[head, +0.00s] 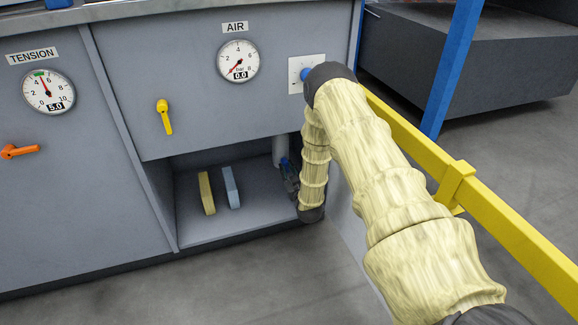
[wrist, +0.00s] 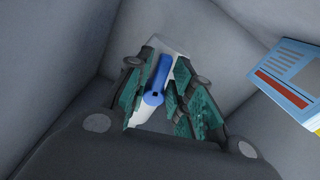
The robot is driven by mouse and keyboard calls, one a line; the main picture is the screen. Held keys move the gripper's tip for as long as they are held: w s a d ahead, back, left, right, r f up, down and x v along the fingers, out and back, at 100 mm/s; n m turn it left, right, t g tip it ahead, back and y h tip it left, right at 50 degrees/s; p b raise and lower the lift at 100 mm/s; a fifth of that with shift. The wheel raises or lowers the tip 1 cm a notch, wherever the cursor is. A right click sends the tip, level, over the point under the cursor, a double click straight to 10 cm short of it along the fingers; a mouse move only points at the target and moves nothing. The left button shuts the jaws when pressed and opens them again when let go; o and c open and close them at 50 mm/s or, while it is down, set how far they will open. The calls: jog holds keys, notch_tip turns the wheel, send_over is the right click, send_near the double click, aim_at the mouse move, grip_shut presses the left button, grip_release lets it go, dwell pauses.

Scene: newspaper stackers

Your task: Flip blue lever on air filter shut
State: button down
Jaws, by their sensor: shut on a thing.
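The air filter (head: 279,150) is a pale grey cylinder in the open bay at the lower right of the cabinet, under the AIR panel. Its blue lever (wrist: 157,80) lies between my gripper's teal-padded fingers in the wrist view, with its round pivot end towards me. A bit of blue also shows in the head view (head: 285,162). My gripper (wrist: 160,88) is shut on the lever. In the head view my gripper (head: 290,180) is small and partly hidden by my arm. The pale filter body (wrist: 179,49) shows behind the lever, mostly covered by the fingers.
The AIR gauge (head: 238,61) reads 0.0, above a yellow lever (head: 164,116). A yellow rail (head: 470,190) runs along the right, beyond my arm.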

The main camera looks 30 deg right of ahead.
jog(key=shift+a+m+p, duration=0.25)
jog(key=shift+m+p, duration=0.65)
jog(key=shift+m, duration=0.4)
jog(key=c, duration=1.5)
grip_release()
jog(key=v, duration=1.2)
jog(key=shift+f, duration=0.1)
